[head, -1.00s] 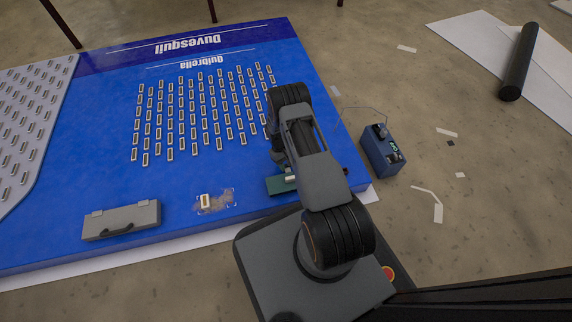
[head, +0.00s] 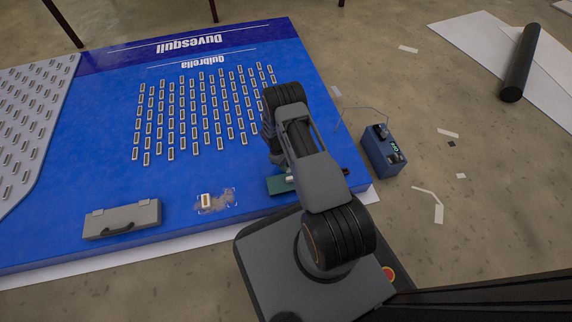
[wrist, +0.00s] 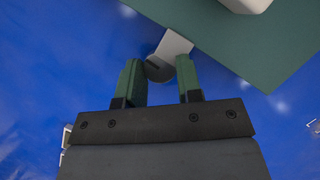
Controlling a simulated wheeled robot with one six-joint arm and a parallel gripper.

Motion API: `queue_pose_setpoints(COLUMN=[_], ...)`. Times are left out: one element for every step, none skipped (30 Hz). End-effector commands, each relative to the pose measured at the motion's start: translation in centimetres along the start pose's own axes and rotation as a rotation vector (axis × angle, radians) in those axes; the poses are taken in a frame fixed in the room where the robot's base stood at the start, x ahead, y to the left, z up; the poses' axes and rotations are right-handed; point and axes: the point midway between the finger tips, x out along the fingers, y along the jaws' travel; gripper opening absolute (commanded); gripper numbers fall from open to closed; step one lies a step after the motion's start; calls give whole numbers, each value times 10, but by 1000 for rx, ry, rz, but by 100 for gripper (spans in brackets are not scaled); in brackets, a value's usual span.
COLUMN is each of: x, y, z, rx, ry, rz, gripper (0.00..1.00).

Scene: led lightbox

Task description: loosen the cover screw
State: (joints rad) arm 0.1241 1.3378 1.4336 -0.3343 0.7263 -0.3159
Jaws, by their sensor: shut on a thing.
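In the head view the green block (head: 277,187) lies near the blue panel's front right edge, partly behind my arm. My fingers are hidden there by my own arm.
The blue panel (head: 110,185) carries rows of small light strips (head: 205,110). A grey case (head: 122,218) and a single strip (head: 207,200) on a stained patch lie left of my arm. A dark blue box (head: 382,152) with a wire stands right on the floor.

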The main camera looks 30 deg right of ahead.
Motion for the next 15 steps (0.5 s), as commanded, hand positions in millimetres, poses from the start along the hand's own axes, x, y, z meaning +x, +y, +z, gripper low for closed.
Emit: queue_pose_setpoints(x=[0,0,0,0,0,0,0,0,0,0,0,0,0,0,-1], y=[1,1,1,1,1,1,1,1,1,1,1,0,0,0,0], z=[1,1,1,1,1,1,1,1,1,0,0,0,0,0,0], rx=[1,1,1,1,1,1,2,2,2,2,1,1,0,0,0], ry=[-1,-1,-1,-1,-1,-1,-1,-1,-1,-1,-1,0,0,0,0], rz=[1,0,0,0,0,0,0,0,0,0,0,0,0,1,1], gripper=[9,9,9,9,9,36,39,41,44,44,44,44,44,44,44])
